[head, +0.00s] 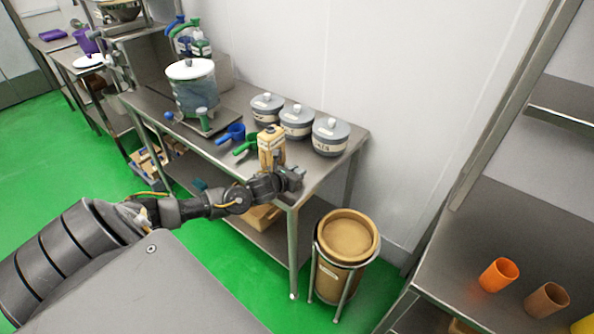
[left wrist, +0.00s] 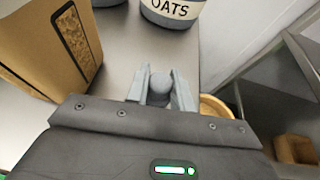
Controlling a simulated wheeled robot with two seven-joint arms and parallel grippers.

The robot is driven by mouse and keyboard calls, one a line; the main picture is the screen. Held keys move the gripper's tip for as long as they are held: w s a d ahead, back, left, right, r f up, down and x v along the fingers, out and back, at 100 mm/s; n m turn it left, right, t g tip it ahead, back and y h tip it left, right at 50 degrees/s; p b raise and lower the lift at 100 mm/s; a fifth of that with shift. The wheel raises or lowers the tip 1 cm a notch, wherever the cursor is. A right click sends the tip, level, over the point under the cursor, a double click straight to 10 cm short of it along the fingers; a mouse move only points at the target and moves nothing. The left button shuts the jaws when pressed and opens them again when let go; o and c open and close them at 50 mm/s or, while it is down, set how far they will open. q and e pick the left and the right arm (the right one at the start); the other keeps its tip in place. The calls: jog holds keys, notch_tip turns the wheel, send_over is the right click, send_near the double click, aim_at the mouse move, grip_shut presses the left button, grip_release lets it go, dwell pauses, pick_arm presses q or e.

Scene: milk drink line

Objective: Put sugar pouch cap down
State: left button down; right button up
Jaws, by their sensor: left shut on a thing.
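My left gripper (head: 292,179) is at the front right corner of the steel table (head: 318,175). In the left wrist view its fingers (left wrist: 161,92) are shut on a small grey rounded piece, which looks like the cap (left wrist: 160,82). The cap sits between the fingertips over the grey tabletop; whether it touches the top I cannot tell. A tan pouch (head: 271,150), likely the sugar pouch, stands upright on the table just behind the gripper. It also shows large at the left of the left wrist view (left wrist: 35,50), with a dark window strip. My right gripper is not in view.
Grey lidded canisters (head: 297,121) stand along the wall behind the pouch; one reads OATS (left wrist: 172,12). Blue (head: 231,134) and green scoops lie left of the pouch. A brown bin (head: 347,238) stands beyond the table's right end. Bare tabletop lies between gripper and canisters.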

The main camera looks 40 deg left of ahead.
pick_arm(q)
jog(key=shift+f, duration=0.2)
jog(key=shift+f, duration=0.1)
jog(key=shift+f, duration=0.15)
jog(key=c, duration=1.2)
grip_release()
